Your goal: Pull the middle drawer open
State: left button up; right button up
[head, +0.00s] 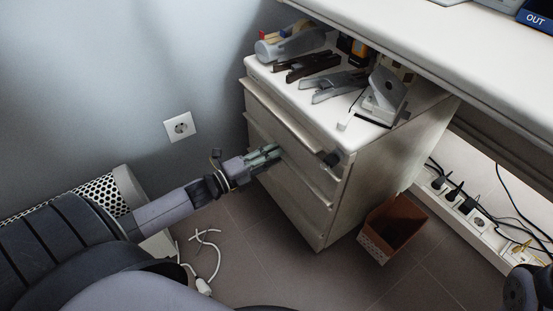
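A pale drawer cabinet (370,190) stands under the desk, its drawer fronts facing my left arm. The middle drawer (306,174) lies below the top drawer (284,112), and it looks shut. The fingers partly hide that edge. I cannot tell whether they are closed on it or only touching it. My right gripper is not in view; a dark part of my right arm shows at the lower right corner.
A tape dispenser (290,43), staplers and a hole punch (384,97) sit on the cabinet top. An open brown bin (394,226) stands beside the cabinet. A white cable (204,264) lies on the floor. Floor before the drawers looks mostly clear.

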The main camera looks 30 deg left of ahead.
pick_arm(q)
jog(key=shift+x, duration=0.85)
jog(key=shift+c, duration=0.2)
grip_shut()
